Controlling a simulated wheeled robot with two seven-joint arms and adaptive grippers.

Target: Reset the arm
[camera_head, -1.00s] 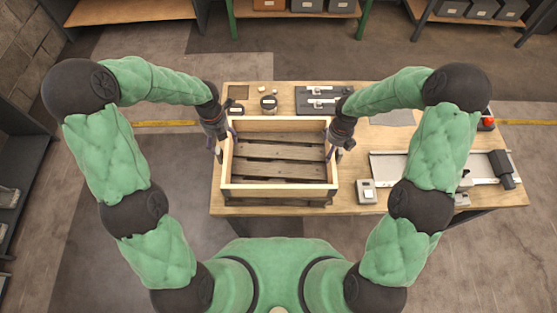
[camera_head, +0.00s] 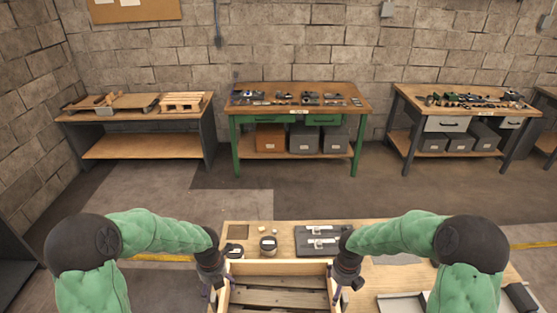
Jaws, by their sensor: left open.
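My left gripper (camera_head: 212,291) is at the left wall of the wooden crate (camera_head: 280,268) in the head view. It is open, with its fingers pointing down near the wall's top. My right gripper (camera_head: 345,293) is at the crate's right wall, its fingers also pointing down. I cannot tell whether its jaws are open. Both arms are bent inward over the workbench (camera_head: 385,273). The crate has a slatted floor, and the bottom of the picture cuts off its near side.
A grey tray (camera_head: 400,304) is at the right.

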